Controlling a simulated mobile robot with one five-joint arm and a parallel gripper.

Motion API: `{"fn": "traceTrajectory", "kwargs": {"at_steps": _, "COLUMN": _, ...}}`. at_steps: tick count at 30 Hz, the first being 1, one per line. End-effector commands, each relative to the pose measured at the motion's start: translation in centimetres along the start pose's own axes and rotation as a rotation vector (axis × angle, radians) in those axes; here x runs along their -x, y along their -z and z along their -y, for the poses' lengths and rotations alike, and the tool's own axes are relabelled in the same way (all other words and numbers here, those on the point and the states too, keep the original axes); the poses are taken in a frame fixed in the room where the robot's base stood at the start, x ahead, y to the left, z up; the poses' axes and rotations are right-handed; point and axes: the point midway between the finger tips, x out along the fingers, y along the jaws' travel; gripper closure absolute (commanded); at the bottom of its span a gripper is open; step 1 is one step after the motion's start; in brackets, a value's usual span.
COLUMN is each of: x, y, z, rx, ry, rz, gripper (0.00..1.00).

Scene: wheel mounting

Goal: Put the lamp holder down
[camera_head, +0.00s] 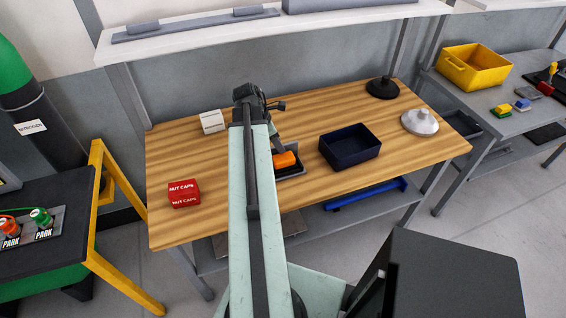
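My gripper (262,104) is over the back left part of the wooden table (330,108), at the far end of my pale green arm. Its fingers are small and dark, and I cannot tell whether they hold anything. A small dark piece juts out to the right of the gripper; I cannot tell if it is part of the gripper or a held thing. I cannot make out a lamp holder for certain. A black round base with a short stub (382,89) stands at the back right. A pale grey cone-shaped piece (420,122) lies at the right end.
A white box (212,122) stands left of my gripper, and a red "NUT CAPS" box (184,194) at the front left. A dark blue open bin (350,148) stands right of an orange object (286,160) in a dark tray. Bare wood lies between the bin and the back edge.

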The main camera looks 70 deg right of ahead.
Motion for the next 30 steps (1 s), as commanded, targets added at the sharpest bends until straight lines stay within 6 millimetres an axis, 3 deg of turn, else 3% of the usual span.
{"fn": "traceTrajectory", "kwargs": {"at_steps": 1, "x": -0.16, "y": 0.08, "z": 0.00, "rx": 0.000, "ry": 0.000, "rz": 0.000, "gripper": 0.64}}
{"fn": "traceTrajectory", "kwargs": {"at_steps": 5, "x": -0.06, "y": 0.06, "z": -0.02, "rx": 0.000, "ry": -0.001, "rz": 0.000, "gripper": 1.00}}
{"fn": "traceTrajectory", "kwargs": {"at_steps": 30, "x": -0.12, "y": 0.25, "z": 0.02, "rx": 0.001, "ry": 0.001, "rz": -0.004, "gripper": 1.00}}
